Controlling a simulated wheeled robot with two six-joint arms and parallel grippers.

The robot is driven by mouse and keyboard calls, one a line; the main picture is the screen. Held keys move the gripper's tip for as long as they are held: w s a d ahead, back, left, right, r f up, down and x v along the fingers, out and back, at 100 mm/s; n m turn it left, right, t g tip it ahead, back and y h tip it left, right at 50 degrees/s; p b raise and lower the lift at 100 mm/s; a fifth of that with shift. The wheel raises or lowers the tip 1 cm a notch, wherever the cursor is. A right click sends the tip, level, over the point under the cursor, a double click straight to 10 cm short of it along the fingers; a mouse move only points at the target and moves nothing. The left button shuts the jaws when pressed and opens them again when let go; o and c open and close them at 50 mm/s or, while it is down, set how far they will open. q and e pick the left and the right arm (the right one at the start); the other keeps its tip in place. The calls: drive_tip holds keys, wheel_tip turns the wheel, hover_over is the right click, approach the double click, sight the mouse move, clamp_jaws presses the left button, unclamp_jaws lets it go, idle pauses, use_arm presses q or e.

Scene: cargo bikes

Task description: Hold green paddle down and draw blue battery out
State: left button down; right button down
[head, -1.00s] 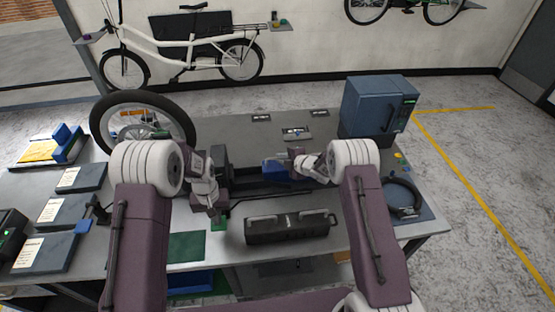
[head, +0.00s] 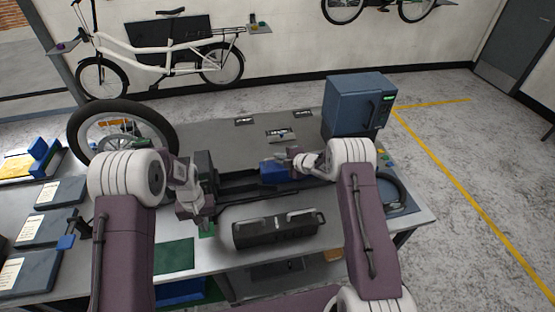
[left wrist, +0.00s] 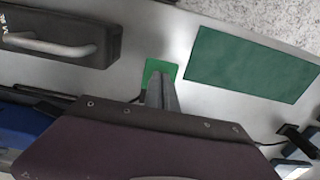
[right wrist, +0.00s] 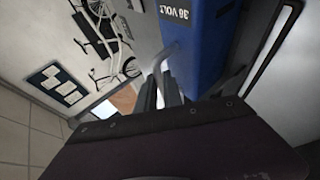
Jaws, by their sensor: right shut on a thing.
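The blue battery (head: 272,172), marked "36 VOLT", lies at the dark dock (head: 238,187) in the middle of the bench. It also fills the upper middle of the right wrist view (right wrist: 197,45). My right gripper (head: 297,160) is at its right end, shut on its pale handle (right wrist: 238,80). The green paddle (head: 207,231) is in front of the dock and shows clearly in the left wrist view (left wrist: 158,67). My left gripper (left wrist: 158,84) is shut, its fingertips over the paddle. I cannot tell how hard they press.
A black case with a pale handle (head: 275,232) lies just in front of the dock. A green mat (head: 174,254) is left of it. A wheel (head: 122,135) stands behind my left arm. A blue-grey cabinet (head: 355,105) stands at the back right. The back middle is mostly clear.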

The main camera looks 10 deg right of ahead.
drive_tip(key=shift+w+r, duration=0.1)
drive_tip(key=shift+r, duration=0.05)
use_arm(q)
wheel_tip(320, 180, up, 7)
idle(0.7)
wheel_tip(320, 180, up, 8)
idle(0.5)
drive_tip(key=shift+w, duration=0.1)
use_arm(e)
drive_tip(key=c, duration=1.4)
unclamp_jaws()
